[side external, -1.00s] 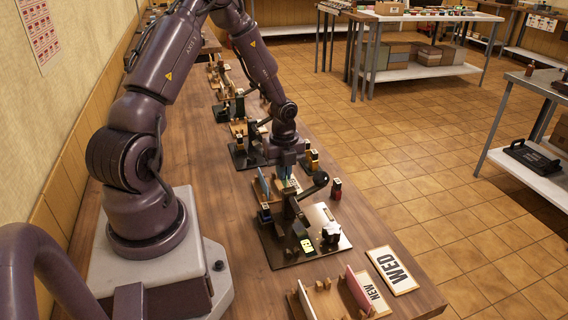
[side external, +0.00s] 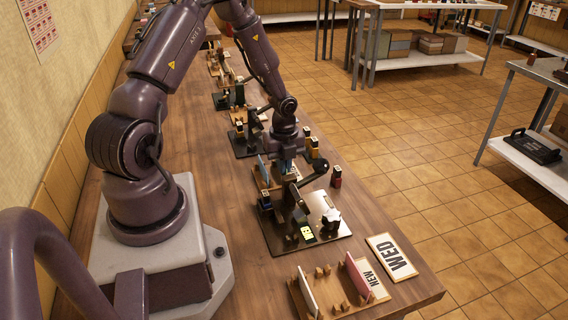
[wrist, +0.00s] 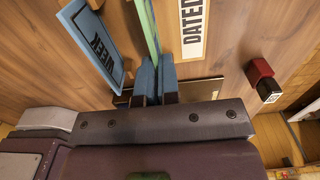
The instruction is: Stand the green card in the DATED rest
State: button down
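The green card (wrist: 149,28) is seen nearly edge-on in the wrist view, between the blue fingers of my gripper (wrist: 156,68). My gripper is shut on it. A white DATED label (wrist: 193,26) lies just right of the card. A blue card marked WEEK (wrist: 92,42) leans to the left of the fingers. In the side view my gripper (side external: 287,168) is low over the wooden rests, right of the blue card (side external: 262,168). The green card's lower edge and its contact with the rest are hidden.
A black press plate (side external: 330,243) with a lever stands just in front of my gripper. A wooden rest with a white card (side external: 309,290), a pink card (side external: 357,278) and a NEW label is nearer. A red-and-black stamp (wrist: 262,80) stands to the right.

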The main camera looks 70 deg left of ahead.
jog(key=shift+f, duration=0.1)
jog(key=c, duration=0.7)
grip_release()
jog(key=shift+r, duration=3.5)
